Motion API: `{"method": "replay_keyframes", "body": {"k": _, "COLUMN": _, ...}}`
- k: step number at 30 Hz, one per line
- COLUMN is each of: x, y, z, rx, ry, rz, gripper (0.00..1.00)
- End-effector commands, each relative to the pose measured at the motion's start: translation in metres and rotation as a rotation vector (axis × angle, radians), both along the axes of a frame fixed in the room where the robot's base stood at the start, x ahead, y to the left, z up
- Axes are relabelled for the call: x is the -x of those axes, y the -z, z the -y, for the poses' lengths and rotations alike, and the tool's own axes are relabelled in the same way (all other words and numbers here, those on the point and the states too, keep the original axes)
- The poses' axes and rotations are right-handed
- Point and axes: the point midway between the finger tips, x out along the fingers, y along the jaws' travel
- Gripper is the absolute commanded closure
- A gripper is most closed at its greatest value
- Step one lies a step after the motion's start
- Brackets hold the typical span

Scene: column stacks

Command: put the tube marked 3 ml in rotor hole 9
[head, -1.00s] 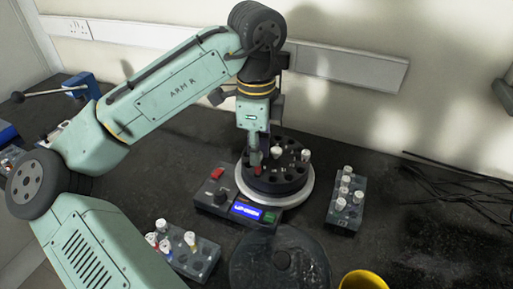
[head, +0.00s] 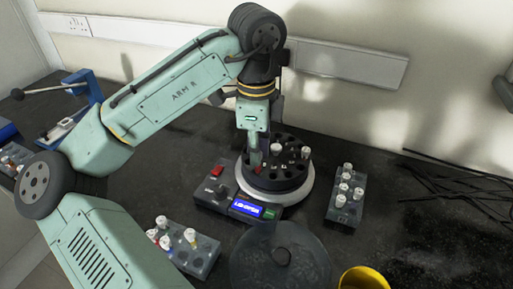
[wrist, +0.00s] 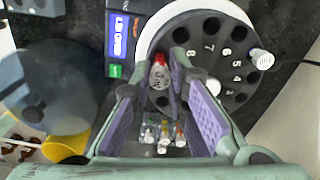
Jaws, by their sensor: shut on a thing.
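My gripper (wrist: 160,72) is shut on a tube with a red-and-white top and dark writing (wrist: 158,78), which I take to be the 3 ml tube; the marking is too blurred to read fully. In the head view my gripper (head: 256,165) is at the front-left part of the black rotor (head: 285,184). The tube is upright at the rotor's edge, near the hole numbered 8. Its lower end is hidden, so I cannot tell how deep it sits. The number 9 is not readable. A white-capped tube (wrist: 262,58) stands in another rotor hole.
A grey rack with several white-capped tubes (head: 337,214) stands right of the centrifuge. Another rack (head: 205,262) stands at the front left. A round clear lid (head: 300,262) and a yellow cup (head: 363,281) are in front. Black cables (head: 450,180) lie at the right.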

Motion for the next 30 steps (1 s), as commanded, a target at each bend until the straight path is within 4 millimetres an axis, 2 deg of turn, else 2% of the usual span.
{"method": "replay_keyframes", "body": {"k": 30, "x": 0.000, "y": 0.028, "z": 0.000, "rx": 0.000, "ry": 0.000, "rz": -0.001, "gripper": 0.94}}
